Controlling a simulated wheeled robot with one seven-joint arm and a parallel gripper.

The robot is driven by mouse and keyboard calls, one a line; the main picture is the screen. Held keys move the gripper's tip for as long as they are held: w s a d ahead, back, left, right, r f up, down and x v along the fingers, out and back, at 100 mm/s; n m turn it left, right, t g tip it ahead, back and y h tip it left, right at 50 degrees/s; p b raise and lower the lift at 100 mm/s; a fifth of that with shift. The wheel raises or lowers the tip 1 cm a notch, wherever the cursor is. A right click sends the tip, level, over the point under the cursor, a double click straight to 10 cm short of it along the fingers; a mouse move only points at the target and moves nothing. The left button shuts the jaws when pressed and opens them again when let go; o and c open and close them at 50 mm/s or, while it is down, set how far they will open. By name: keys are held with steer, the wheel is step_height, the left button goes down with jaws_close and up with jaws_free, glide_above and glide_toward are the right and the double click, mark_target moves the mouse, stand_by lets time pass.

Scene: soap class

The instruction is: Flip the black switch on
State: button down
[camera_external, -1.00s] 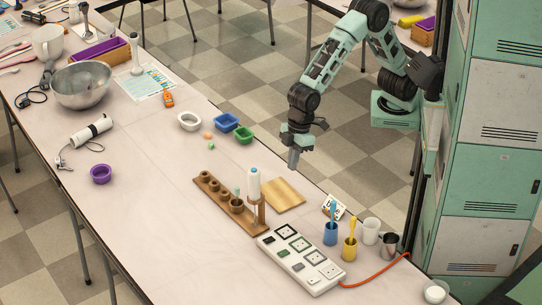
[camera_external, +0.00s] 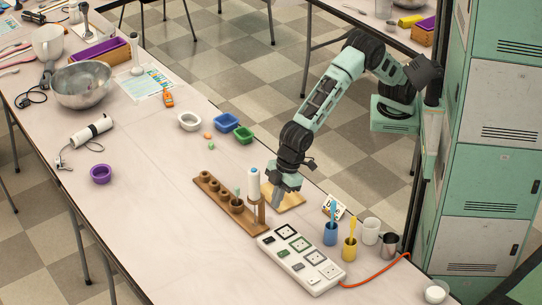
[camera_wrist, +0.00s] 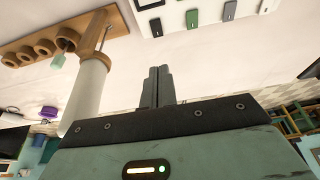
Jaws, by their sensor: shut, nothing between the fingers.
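The white power strip (camera_external: 322,287) lies on the table with sockets along one side and a row of small switches along the other. The black switch (camera_external: 268,239) is at the strip's far-left end. In the wrist view the black switch (camera_wrist: 156,27) is at the top, beside a green switch (camera_wrist: 192,18). My gripper (camera_external: 277,205) is shut and empty, pointing down above the table beyond that end of the strip. Its shut fingers (camera_wrist: 159,74) show in the middle of the wrist view, apart from the strip. The switch's on or off position is too small to tell.
A wooden rack (camera_external: 222,200) with a white bottle (camera_external: 253,184) stands close to my gripper's left. Blue (camera_external: 331,233) and yellow (camera_external: 350,250) cups stand right of the strip. An orange cord (camera_external: 378,274) runs rightward.

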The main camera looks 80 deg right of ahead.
steer(key=p, duration=0.1)
glide_toward(269, 239)
steer(key=a+f, duration=0.1)
steer(key=w+f, duration=0.1)
steer(key=f, duration=0.1)
steer(key=w+a+f, duration=0.1)
steer(key=shift+w+a+f, duration=0.2)
steer(key=shift+a+f, duration=0.1)
steer(key=shift+x, duration=0.8)
steer(key=shift+f, duration=0.1)
steer(key=shift+f, duration=0.25)
steer(key=shift+s+d, duration=0.1)
steer(key=shift+s+d, duration=0.55)
steer(key=shift+r, duration=0.15)
